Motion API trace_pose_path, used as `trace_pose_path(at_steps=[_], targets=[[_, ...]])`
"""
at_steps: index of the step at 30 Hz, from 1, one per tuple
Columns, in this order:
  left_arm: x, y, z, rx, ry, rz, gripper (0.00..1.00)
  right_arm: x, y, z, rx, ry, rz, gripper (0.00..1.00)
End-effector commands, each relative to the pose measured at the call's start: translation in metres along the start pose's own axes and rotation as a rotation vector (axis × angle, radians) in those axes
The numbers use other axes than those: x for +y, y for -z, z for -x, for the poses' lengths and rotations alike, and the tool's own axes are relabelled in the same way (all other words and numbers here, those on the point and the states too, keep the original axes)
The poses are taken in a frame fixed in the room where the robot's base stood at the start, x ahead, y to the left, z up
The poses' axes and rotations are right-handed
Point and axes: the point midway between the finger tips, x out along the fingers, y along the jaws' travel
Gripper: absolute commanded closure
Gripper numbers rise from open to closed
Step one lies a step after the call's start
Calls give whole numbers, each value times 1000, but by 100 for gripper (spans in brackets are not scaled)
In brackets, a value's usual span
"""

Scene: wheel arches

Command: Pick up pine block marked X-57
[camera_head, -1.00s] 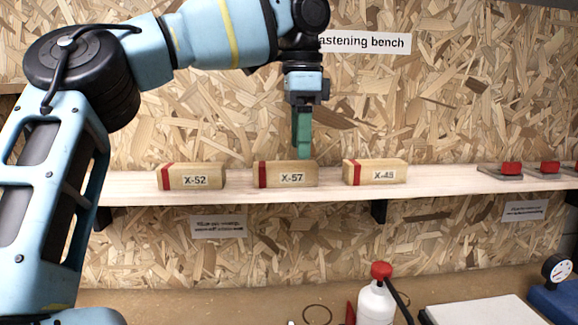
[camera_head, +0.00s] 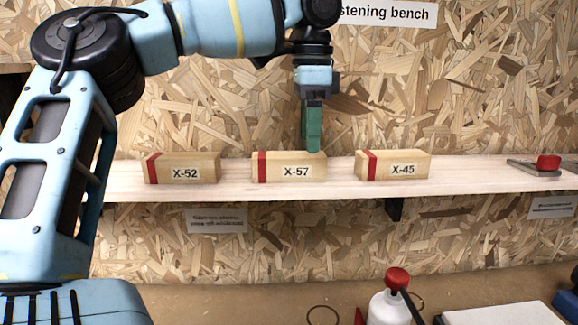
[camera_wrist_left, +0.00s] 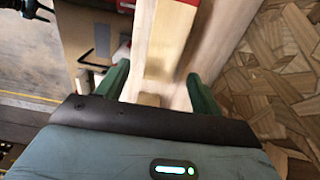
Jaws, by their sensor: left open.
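The pine block marked X-57 (camera_head: 284,172) lies on the shelf between two similar blocks, with a red stripe near its left end. My left gripper (camera_head: 312,148) points down at the block's right part, its green fingertips at about the height of the top edge. In the left wrist view my open fingers (camera_wrist_left: 160,84) are apart, with a pine block (camera_wrist_left: 168,35) between and beyond them, its red stripe at the top edge. I see no contact, and cannot tell whether the tips reach below the block's top. My right gripper is not in view.
Block X-52 (camera_head: 185,170) lies to the left and block X-45 (camera_head: 395,166) to the right on the pale shelf (camera_head: 470,182). A chipboard wall (camera_head: 450,100) stands behind. A red-and-grey clamp (camera_head: 546,163) is farther right. A red-capped bottle (camera_head: 388,305) stands below.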

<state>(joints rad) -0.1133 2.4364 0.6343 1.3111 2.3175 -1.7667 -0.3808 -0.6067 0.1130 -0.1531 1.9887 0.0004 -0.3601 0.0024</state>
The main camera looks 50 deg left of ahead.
Motion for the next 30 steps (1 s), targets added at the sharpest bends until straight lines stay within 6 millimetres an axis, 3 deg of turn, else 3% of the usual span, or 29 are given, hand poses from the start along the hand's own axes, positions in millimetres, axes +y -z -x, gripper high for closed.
trace_pose_path(at_steps=[7, 18, 26, 30], targets=[[0, -1, -8, 1, 1, 0, 34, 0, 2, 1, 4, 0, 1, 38], [-2, -4, -51, 2, 1, 0, 34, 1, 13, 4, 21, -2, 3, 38], [-2, -4, -54, 1, 1, 1, 34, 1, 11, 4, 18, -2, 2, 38], [-2, -4, -54, 1, 1, 1, 52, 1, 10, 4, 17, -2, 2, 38]])
